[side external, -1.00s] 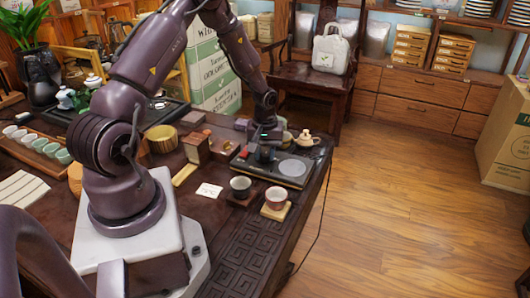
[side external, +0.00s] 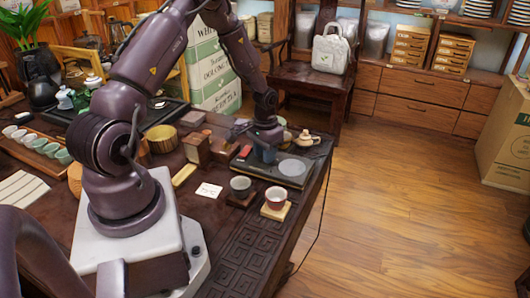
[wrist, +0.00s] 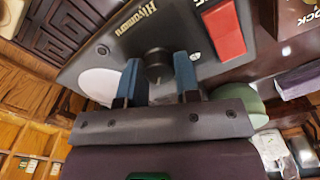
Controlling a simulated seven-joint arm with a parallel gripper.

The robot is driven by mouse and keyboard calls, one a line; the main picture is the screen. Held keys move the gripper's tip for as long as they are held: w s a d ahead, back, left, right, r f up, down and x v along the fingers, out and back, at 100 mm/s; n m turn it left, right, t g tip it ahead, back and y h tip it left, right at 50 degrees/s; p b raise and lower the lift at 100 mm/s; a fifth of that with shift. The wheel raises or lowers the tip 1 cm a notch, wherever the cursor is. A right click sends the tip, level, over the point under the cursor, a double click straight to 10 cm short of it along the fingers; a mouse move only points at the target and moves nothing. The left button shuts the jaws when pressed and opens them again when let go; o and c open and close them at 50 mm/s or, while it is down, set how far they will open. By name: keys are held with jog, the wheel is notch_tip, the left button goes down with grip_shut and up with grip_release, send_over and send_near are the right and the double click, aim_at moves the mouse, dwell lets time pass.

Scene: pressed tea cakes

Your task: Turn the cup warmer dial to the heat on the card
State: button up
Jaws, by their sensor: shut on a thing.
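The cup warmer (side external: 305,183) is a flat dark plate with a round grey pad (side external: 293,168) near the table's right edge. Its black dial (wrist: 157,66) shows between my blue fingertips in the wrist view. My gripper (side external: 264,155) points down over the warmer, shut on the dial (wrist: 158,75). The dial's pointer and any heat marks are not readable. The white card (side external: 208,190) lies on the table left of the warmer, its writing too small to read.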

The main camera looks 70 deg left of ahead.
jog(key=shift+m, duration=1.6)
jog(key=o, duration=0.9)
jog(key=shift+r, duration=0.15)
notch_tip(320, 180, up, 13)
jog(key=shift+f, duration=0.15)
